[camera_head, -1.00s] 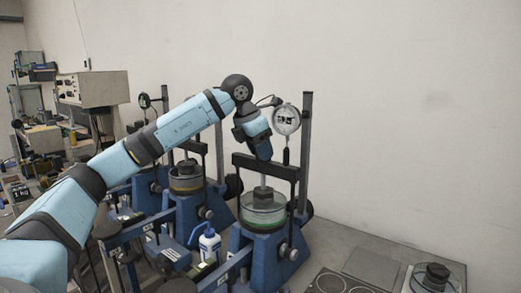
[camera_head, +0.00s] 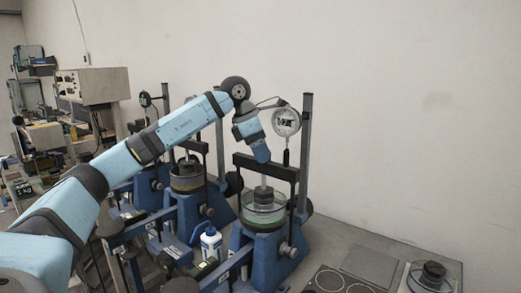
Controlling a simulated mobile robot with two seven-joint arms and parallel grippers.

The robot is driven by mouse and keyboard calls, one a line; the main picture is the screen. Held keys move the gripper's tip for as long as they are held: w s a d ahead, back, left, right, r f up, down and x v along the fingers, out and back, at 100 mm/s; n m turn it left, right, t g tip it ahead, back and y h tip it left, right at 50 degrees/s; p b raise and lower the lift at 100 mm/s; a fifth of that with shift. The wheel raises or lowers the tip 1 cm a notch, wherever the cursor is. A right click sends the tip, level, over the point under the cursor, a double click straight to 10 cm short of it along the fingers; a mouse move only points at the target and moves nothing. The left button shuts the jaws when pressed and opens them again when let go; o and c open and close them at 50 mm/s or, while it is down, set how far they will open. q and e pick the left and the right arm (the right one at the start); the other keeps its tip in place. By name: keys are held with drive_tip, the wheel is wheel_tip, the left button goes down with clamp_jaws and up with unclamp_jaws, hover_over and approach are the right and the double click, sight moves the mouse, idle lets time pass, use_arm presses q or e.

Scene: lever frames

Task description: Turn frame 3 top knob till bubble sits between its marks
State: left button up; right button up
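The nearest lever frame (camera_head: 263,250) is blue, with a dark crossbar, a round white dial gauge (camera_head: 286,121) on a post and a clear round cell (camera_head: 263,210). I cannot read a frame number on it. My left arm reaches over from the left, and its wrist end, where my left gripper (camera_head: 262,157) is, points down at the crossbar. The fingers do not show clearly, so I cannot tell whether they touch anything. No top knob, bubble or marks can be made out. My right gripper is not in view.
More blue lever frames (camera_head: 186,205) stand behind to the left. A white wash bottle (camera_head: 210,242) stands between the frames. A clear dish with a dark part (camera_head: 433,276) lies at the lower right.

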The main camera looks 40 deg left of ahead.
use_arm(q)
drive_tip(key=shift+r, duration=0.15)
drive_tip(key=shift+s+a+r, duration=0.1)
drive_tip(key=shift+r, duration=0.2)
drive_tip(key=v, duration=1.3)
drive_tip(key=shift+f+p, duration=0.1)
drive_tip(key=shift+p, duration=0.25)
drive_tip(key=shift+s+f, duration=0.1)
